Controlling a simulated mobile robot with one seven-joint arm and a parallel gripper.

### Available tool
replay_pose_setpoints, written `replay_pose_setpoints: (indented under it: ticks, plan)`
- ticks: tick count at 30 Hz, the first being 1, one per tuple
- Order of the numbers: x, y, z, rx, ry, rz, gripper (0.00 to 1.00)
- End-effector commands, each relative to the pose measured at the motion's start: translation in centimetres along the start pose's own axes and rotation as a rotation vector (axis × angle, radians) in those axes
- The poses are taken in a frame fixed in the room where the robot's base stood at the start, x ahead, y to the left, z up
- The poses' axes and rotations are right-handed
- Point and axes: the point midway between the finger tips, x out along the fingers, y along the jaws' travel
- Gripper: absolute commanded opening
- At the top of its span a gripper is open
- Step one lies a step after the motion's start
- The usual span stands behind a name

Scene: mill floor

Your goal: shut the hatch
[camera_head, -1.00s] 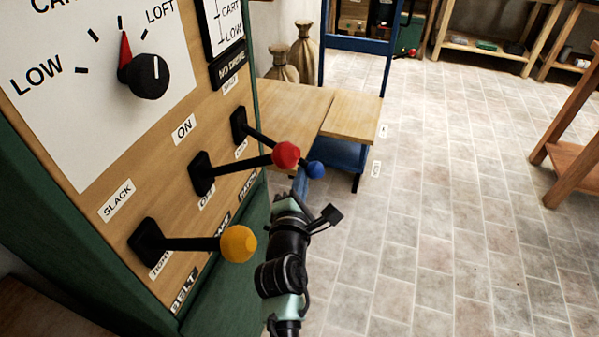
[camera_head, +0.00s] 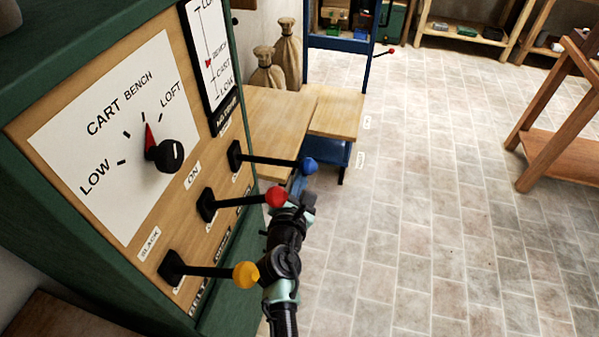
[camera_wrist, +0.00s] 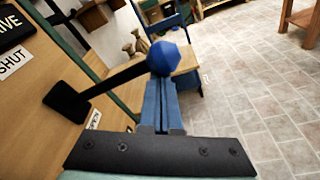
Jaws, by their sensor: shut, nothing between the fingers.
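The lever with the blue knob (camera_head: 309,166) sticks out from the wooden panel, the farthest of three levers. In the wrist view its blue knob (camera_wrist: 168,57) is just beyond my fingertips, with a "SHUT" label (camera_wrist: 13,58) up at the left and a partly covered "OPEN" label (camera_wrist: 94,120) below its black mount. My gripper (camera_head: 298,184) is shut and empty, close below the blue knob; I cannot tell whether it touches it. The gripper's blue fingers (camera_wrist: 160,100) show in the wrist view. I cannot make out the hatch itself.
The red-knobbed lever (camera_head: 277,197) is right beside my gripper, and the yellow-knobbed lever (camera_head: 246,274) is nearer. A wooden bench (camera_head: 335,115) and sacks (camera_head: 288,55) stand behind.

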Motion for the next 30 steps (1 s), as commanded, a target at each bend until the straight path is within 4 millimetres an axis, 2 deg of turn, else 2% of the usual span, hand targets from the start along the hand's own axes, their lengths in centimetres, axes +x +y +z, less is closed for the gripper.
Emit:
replay_pose_setpoints:
  ticks: [20,26,30]
  plan:
    - [-0.1,0.2,0.3,-0.033,0.001,-0.006,0.0]
    - [0.3,-0.3,-1.2,-0.032,0.002,-0.007,0.0]
    - [0.9,-1.1,-3.1,-0.034,0.002,-0.007,0.0]
